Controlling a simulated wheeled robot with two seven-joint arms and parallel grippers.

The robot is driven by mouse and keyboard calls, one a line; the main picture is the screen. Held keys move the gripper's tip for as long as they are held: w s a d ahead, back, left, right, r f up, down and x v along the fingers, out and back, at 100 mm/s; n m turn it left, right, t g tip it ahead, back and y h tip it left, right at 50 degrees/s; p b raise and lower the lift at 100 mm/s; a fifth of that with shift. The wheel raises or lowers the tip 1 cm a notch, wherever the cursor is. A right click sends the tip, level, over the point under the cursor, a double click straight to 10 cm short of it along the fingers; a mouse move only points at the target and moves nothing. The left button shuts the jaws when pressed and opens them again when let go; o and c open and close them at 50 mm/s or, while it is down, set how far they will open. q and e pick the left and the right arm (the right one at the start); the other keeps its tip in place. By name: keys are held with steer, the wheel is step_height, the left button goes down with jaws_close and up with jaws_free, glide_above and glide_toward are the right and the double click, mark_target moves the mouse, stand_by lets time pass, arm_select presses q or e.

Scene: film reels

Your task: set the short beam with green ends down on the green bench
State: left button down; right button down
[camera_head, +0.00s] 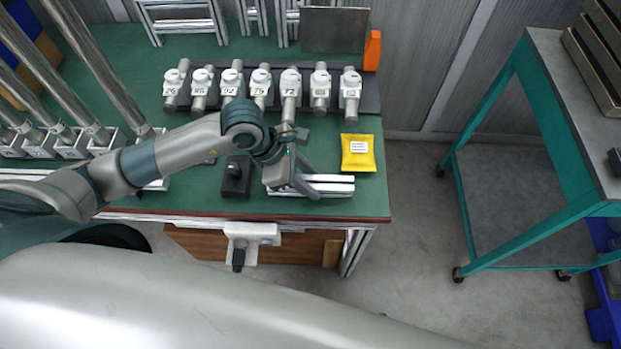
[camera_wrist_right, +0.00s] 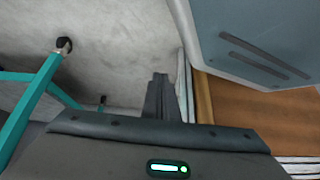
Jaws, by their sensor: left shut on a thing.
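The green bench (camera_head: 330,207) fills the upper left of the head view. My left gripper (camera_head: 303,186) is low over its front right part, shut on a short silver beam (camera_head: 335,179) that sticks out to the right. The beam's green ends cannot be made out; the gripper hides its left part. Pale bars lie close together here, and I cannot tell whether the beam touches the bench. My right gripper is outside the head view. In the right wrist view its fingers (camera_wrist_right: 163,98) are together with nothing seen between them, over grey floor beside the bench's brown panel.
A yellow packet (camera_head: 358,153) lies just behind the beam. A black block (camera_head: 236,176) stands left of the gripper. Several numbered grey fittings (camera_head: 290,85) stand in a row behind. A teal-framed cart (camera_head: 500,90) stands to the right, across open floor.

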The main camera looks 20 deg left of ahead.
steer(key=shift+w+r, duration=0.1)
steer(key=shift+w, duration=0.1)
arm_select(q)
steer(key=shift+f, duration=0.1)
steer(key=c, duration=1.4)
jaws_free()
steer(key=shift+o, duration=0.6)
arm_select(e)
steer(key=shift+w+a+r, duration=0.35)
steer(key=shift+w+a, duration=0.25)
steer(key=shift+w, duration=0.05)
steer(key=shift+s, duration=0.1)
